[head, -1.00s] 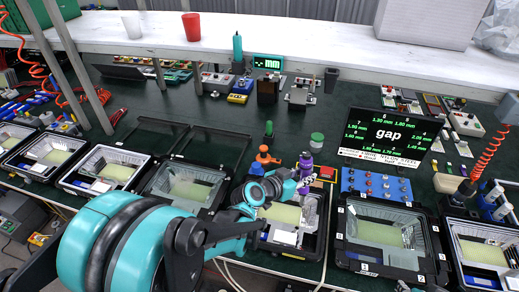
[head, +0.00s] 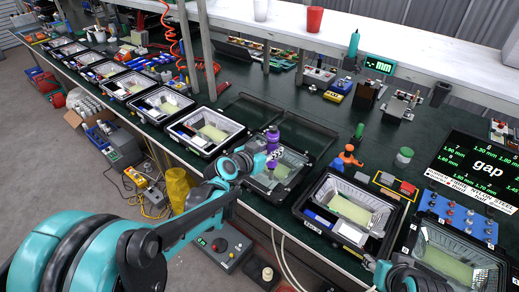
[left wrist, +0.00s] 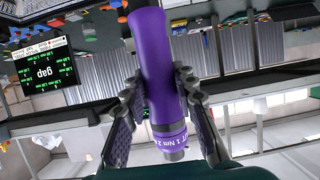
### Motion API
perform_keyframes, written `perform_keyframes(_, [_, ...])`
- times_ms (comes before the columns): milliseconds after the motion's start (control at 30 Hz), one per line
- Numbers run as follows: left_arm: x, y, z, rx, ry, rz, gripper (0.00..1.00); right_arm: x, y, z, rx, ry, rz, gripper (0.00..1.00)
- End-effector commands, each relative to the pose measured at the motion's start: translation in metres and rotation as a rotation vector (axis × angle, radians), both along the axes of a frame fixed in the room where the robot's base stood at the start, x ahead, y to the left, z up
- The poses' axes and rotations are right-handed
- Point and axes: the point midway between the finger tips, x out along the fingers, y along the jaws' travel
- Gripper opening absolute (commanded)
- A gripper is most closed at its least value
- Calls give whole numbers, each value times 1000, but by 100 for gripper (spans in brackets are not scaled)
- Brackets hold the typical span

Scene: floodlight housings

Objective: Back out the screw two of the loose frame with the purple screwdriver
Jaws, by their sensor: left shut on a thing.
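My left gripper (head: 262,160) is shut on the purple screwdriver (head: 272,138), which stands roughly upright over a housing with a glass-covered dark frame (head: 297,180). In the left wrist view the purple screwdriver (left wrist: 160,65) sits between both fingers of the left gripper (left wrist: 160,100), and part of a torque label shows on its collar. Its tip is hidden, so I cannot tell if it touches a screw. The frame's screws are too small to tell apart. Part of my right arm shows at the bottom right; its fingers are unclear.
An open housing (head: 310,204) stands to the right, and a row of housings runs off to the upper left. A gap display (head: 488,165) and a blue tray of knobs (head: 462,212) are at the right.

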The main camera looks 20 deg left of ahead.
Motion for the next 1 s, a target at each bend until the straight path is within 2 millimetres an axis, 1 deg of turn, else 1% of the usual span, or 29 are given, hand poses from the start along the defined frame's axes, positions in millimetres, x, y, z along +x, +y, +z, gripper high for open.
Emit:
perform_keyframes(433, [0,0,1,1,0,0,0,0,0,0,0,0,0,40])
perform_keyframes(567, [0,0,-4,1,0,0,0,0,0,-5,0,0,0,40])
perform_keyframes(767, [0,0,-19,1,0,0,0,0,0,-18,0,0,0,40])
perform_keyframes(1000, [0,0,-44,1,0,0,0,0,0,-39,0,0,0,40])
